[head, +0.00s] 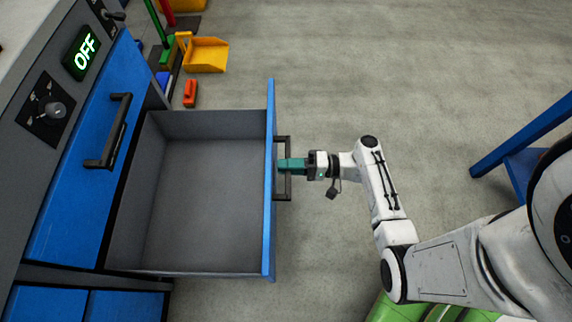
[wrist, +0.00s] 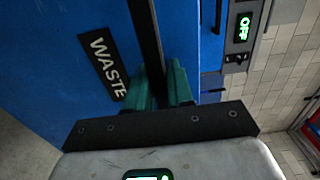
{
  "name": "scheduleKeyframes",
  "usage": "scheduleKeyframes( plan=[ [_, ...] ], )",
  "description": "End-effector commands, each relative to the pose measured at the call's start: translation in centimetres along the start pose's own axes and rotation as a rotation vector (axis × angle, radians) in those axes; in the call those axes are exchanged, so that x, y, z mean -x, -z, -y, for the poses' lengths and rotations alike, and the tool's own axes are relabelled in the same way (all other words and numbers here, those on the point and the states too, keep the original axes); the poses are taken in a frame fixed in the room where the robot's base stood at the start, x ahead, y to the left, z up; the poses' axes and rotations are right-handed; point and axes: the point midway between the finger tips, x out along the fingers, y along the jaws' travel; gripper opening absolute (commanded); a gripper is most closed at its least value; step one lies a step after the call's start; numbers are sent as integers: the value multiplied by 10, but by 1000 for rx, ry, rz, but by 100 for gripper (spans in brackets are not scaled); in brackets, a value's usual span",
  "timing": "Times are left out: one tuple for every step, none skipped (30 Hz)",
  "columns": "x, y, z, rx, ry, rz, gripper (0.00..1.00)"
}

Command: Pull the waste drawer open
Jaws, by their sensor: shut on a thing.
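The waste drawer (head: 268,235) stands far out from the grey cabinet in the head view, and its grey inside is empty. Its blue front with the WASTE label (wrist: 103,67) fills the left of the wrist view. My gripper (head: 284,165) has green fingers and is shut on the drawer's dark bar handle (head: 289,190). The handle also shows between the fingers in the wrist view (wrist: 147,40). Part of the handle is hidden by the fingers.
A second blue front with a black handle (head: 108,130) is closed on the cabinet. The panel has an OFF display (head: 86,48) and a knob (head: 56,110). A yellow dustpan (head: 206,54) and an orange item (head: 190,93) lie beyond the drawer. A blue frame (head: 520,135) stands at right.

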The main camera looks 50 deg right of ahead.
Motion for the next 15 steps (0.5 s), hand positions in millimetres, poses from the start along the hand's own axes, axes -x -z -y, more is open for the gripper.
scheduleKeyframes(
  plan=[
    [1,-1,-2,-3,-3,0,0],
    [1,-1,-2,-3,-3,0,0],
    [0,-1,-2,-3,-3,0,0],
    [0,-1,-2,-3,-3,0,0],
    [0,-1,-2,-3,-3,0,24],
    [0,-1,-2,-3,-3,0,28],
    [0,-1,-2,-2,-3,0,30],
    [0,-1,-2,-2,-3,0,33],
    [0,-1,-1,-2,-3,0,37],
    [0,0,-1,-2,-2,0,40],
    [0,0,-1,-1,-2,0,43],
    [0,0,-1,-1,-2,0,43],
    [0,0,-1,-1,-2,0,43],
    [0,0,-1,-1,-2,0,43],
    [0,0,-1,-1,-2,0,43]
  ],
)
